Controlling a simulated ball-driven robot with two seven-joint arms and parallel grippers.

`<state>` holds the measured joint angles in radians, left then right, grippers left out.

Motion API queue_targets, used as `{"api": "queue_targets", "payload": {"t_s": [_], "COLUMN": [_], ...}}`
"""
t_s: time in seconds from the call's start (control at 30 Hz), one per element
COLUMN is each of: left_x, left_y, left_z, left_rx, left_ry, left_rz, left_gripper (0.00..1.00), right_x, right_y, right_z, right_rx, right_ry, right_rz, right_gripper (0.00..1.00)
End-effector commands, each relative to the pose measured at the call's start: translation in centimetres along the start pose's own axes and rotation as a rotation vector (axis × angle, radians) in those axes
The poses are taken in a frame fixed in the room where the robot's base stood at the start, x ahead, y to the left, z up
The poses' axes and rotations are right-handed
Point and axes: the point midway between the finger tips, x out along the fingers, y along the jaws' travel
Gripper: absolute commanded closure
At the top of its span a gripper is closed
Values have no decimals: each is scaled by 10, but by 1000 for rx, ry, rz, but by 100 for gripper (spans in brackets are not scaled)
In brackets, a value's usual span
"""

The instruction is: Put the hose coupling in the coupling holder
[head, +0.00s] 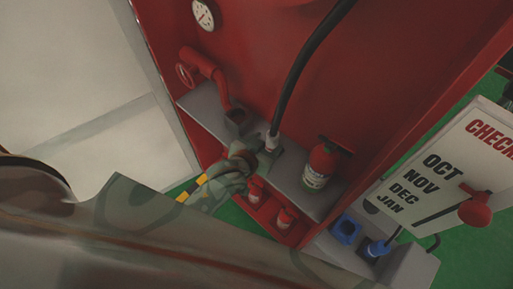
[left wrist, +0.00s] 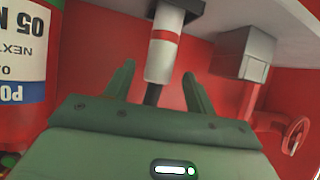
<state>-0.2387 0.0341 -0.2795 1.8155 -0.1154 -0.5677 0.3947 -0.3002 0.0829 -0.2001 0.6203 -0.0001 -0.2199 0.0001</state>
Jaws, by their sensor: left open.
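The hose coupling (head: 272,141), pale with a red band, hangs on the end of a black hose over the grey shelf. In the left wrist view the coupling (left wrist: 163,50) shows between and beyond the open fingers, apart from both. Its far end meets a dark grey piece (left wrist: 185,7); I cannot tell whether it sits in it. My left gripper (head: 266,153) is open and empty beside the coupling, and its fingers show in the left wrist view (left wrist: 158,80). My right gripper is not visible.
A red pipe with a valve wheel (head: 186,74) is left of the block. A red extinguisher (head: 321,165) stands right of the coupling. Small red bottles (head: 285,217) sit below the shelf. A blue square holder (head: 345,230) and a checklist board (head: 440,165) are at the right.

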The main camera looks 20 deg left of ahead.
Motion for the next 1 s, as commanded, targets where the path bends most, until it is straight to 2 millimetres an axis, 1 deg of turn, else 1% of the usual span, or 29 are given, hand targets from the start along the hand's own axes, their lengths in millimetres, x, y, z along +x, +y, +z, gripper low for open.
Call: {"api": "queue_targets", "payload": {"t_s": [0.03,0.1,0.2,0.3,0.43,0.63,0.67,0.73,0.77,0.83,0.87,0.9,0.97,1.0], "left_x": [-15,-32,-52,-66,-75,-76,-75,-71,-68,-58,-53,-49,-50,-56], "left_y": [0,0,0,0,0,0,0,0,0,0,-1,-3,-8,-12], "left_z": [-2,-2,-2,-1,-1,0,1,13,24,67,91,130,195,238], "left_rx": [-1,-2,-1,0,0,0,1,7,12,33,45,62,88,102], "left_ry": [-1,-1,-1,-1,0,1,-1,-25,-46,-125,-169,-240,-358,-438], "left_rz": [0,0,0,0,-1,-1,-1,2,4,11,15,21,32,38], "left_gripper": [45,45,45,45,45,45,45,45,45,45,45,45,45,45], "right_x": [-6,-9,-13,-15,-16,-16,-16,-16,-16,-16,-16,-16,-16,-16], "right_y": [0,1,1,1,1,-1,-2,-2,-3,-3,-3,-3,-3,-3], "right_z": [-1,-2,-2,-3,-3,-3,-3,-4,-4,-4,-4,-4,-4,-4], "right_rx": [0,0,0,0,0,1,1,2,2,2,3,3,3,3], "right_ry": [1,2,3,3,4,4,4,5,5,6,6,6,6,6], "right_rz": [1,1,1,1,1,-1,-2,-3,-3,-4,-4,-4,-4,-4], "right_gripper": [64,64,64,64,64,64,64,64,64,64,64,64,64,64]}}
